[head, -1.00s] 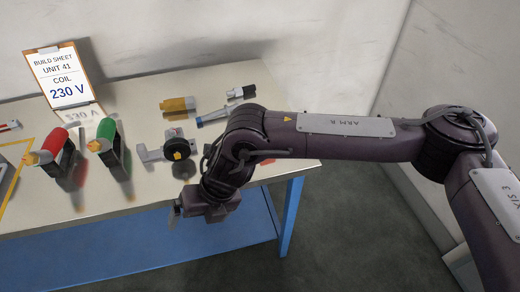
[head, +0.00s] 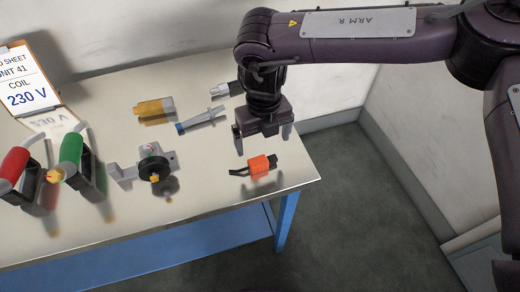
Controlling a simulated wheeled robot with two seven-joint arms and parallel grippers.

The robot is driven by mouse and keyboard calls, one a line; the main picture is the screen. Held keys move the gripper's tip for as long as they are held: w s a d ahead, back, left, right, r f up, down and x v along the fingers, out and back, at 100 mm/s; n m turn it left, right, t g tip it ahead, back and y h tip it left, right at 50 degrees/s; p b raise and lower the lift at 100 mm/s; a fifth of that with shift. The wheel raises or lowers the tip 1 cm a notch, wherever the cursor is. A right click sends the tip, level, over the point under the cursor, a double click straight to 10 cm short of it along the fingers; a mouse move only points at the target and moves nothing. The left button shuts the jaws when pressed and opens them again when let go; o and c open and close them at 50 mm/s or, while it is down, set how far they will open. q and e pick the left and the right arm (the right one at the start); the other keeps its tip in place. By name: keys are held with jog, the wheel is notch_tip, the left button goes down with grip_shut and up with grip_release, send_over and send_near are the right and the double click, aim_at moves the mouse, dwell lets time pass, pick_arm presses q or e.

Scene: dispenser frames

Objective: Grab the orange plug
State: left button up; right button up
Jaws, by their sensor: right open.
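The orange plug (head: 260,166) lies on the table near its right edge, with a dark end on the right and a dark lead or prongs on the left. My right gripper (head: 264,143) hangs above and just behind the plug in the picture. Its two fingers point down and are spread apart, with nothing between them. A gap shows between the fingertips and the plug, though the exact height is hard to tell. My left gripper is out of view.
The table (head: 225,205) also holds a yellow cylinder (head: 155,110), a grey and blue tool (head: 200,119), a black round device (head: 154,167), and red (head: 14,168) and green (head: 72,150) handled devices. A build sheet (head: 25,85) stands at back left. Bare tabletop lies left of the plug.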

aim_at(263, 159)
jog(key=f+p, duration=0.1)
jog(key=f, duration=0.1)
jog(key=s+f, duration=0.1)
jog(key=f, duration=0.1)
jog(key=shift+p, duration=0.35)
jog(key=shift+w+f, duration=0.25)
jog(key=shift+f, duration=1.3)
jog(key=c, duration=0.3)
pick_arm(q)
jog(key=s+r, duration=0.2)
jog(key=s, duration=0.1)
pick_arm(e)
jog(key=c, duration=0.8)
jog(key=shift+o, duration=0.2)
